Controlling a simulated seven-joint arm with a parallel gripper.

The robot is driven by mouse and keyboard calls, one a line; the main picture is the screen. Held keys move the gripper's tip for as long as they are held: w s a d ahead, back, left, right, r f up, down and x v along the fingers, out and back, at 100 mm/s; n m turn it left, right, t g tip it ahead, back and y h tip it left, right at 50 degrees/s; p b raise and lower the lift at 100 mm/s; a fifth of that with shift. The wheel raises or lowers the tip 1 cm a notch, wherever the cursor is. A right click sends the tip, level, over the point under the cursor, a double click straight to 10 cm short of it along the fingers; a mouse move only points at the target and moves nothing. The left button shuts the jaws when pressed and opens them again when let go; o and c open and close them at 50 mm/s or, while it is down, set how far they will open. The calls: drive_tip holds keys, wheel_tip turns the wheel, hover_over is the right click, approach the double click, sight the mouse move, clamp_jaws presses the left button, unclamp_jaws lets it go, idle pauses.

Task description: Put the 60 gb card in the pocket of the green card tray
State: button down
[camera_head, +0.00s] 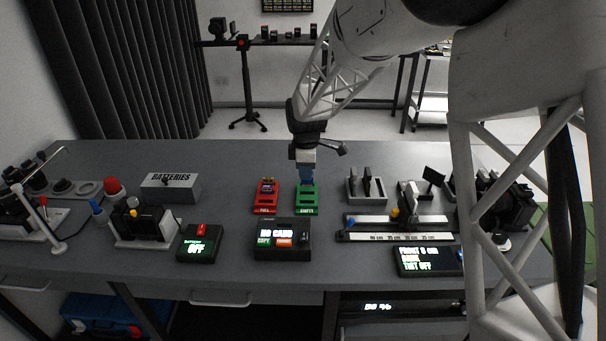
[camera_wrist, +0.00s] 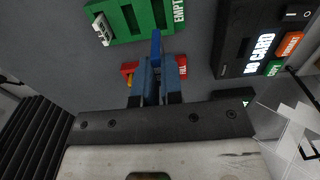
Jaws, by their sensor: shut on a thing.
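The green card tray (camera_head: 307,198), labelled EMPTY, lies on the bench below my gripper. It shows at the top of the wrist view (camera_wrist: 160,28), with a pale labelled card (camera_wrist: 102,30) at its left end. My gripper (camera_head: 306,178) points down over the far end of the green tray. In the wrist view its blue fingers (camera_wrist: 158,85) are shut on a thin blue card (camera_wrist: 155,45), seen nearly edge-on. I cannot read the held card's label or tell whether it touches the tray.
A red tray (camera_head: 266,197), labelled FULL, stands just left of the green one. A black card reader (camera_head: 281,239) reading NO CARD is in front. A grey stand with dark upright pieces (camera_head: 366,188) is on the right. A grey BATTERIES box (camera_head: 170,188) is left.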

drive_tip(key=shift+f, duration=0.2)
drive_tip(key=shift+f, duration=2.65)
drive_tip(key=shift+f, duration=1.65)
idle(0.6)
drive_tip(key=c, duration=1.2)
unclamp_jaws()
drive_tip(key=shift+r, duration=0.2)
drive_tip(key=shift+r, duration=3.75)
